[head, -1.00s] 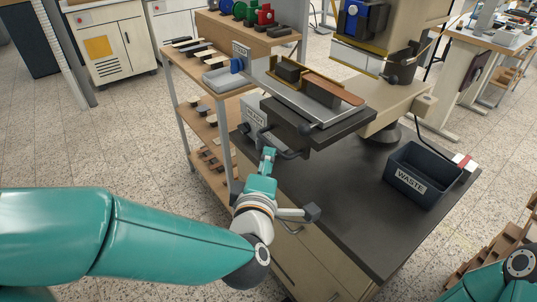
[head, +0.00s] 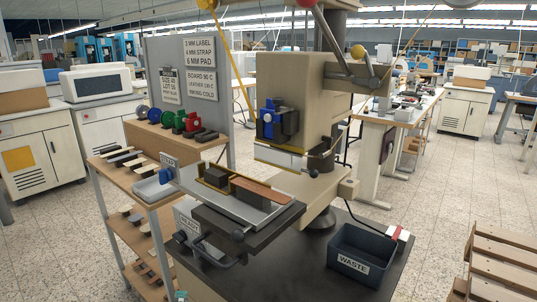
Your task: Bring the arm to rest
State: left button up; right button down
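Only a small teal piece of my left arm's end (head: 181,295) shows at the bottom edge, below the READY box (head: 188,228). Its fingers cannot be made out. My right gripper is out of view. The stamping press (head: 290,85) stands in the middle, with a blue and black unit (head: 277,122) on its head. Its sliding table (head: 262,214) carries a brown strip (head: 262,192) and a dark block (head: 217,176). The table's front handle (head: 222,257) is free of any gripper.
A dark WASTE bin (head: 362,255) stands on the bench's right side. A shelf rack (head: 125,215) with spools and strips stands left of the press. Wooden pallets (head: 500,250) stand at the right. Open floor lies between the bench and pallets.

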pick_arm(q)
jog(key=s+a+f+m+g+h, duration=0.1)
jog(key=s+f+m+g+h, duration=0.2)
jog(key=f, duration=1)
jog(key=s+f+m+g+h, duration=0.1)
jog(key=s+f+m+g, duration=0.3)
jog(key=f, duration=0.9)
jog(key=s+d+f+m+g+h, duration=0.25)
jog(key=s+d+m, duration=0.2)
jog(key=s, duration=0.25)
jog(key=s+d+f+m+g+h, duration=0.2)
jog(key=s+d+f+m+g, duration=0.25)
jog(key=s, duration=0.25)
notch_tip(320, 180, up, 14)
jog(key=t+p, duration=0.1)
jog(key=p, duration=1.2)
jog(key=shift+w+a, duration=0.25)
jog(key=shift+a, duration=0.15)
